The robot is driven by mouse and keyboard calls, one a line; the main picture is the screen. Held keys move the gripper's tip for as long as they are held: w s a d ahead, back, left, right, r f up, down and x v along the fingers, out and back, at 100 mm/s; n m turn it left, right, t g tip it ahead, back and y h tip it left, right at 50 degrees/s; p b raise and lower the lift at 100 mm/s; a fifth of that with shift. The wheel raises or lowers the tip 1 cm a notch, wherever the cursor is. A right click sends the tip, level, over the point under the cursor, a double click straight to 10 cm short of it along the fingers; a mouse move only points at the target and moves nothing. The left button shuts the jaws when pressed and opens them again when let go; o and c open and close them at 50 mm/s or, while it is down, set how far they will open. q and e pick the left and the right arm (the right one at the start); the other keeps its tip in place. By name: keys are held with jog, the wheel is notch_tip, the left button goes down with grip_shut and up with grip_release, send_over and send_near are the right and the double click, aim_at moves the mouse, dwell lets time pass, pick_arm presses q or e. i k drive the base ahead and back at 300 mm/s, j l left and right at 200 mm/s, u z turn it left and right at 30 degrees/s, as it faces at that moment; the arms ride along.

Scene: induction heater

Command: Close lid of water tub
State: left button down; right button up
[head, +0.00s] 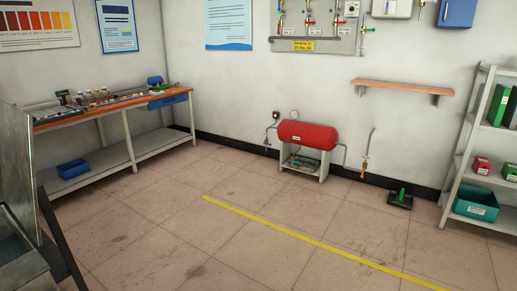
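At the left edge of the head view stands a grey metal tub (28,269), cut off by the frame; it looks like the water tub. A grey metal panel (16,165) stands upright over it and looks like its lid, raised open. Part of the tub's inside shows below the panel. Whether there is water in it I cannot tell. Neither of my grippers is in view.
A workbench (133,142) with tools runs along the left wall. A red tank (307,135) stands by the back wall, and a shelf rack (461,150) at the right. The tiled floor (180,225) in the middle is clear, crossed by a yellow line (300,236).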

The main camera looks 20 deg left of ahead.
aim_at(17, 162)
jog(key=i+u, duration=0.3)
jog(key=u, duration=0.2)
jog(key=i+l+u, duration=0.2)
jog(key=u, duration=0.3)
jog(key=i+l+u, duration=0.25)
jog(key=u, duration=0.25)
jog(key=i+l+u, duration=0.15)
jog(key=l+u, duration=0.35)
jog(key=i+l+u, duration=0.1)
jog(key=l+u, duration=0.15)
jog(key=u, duration=0.2)
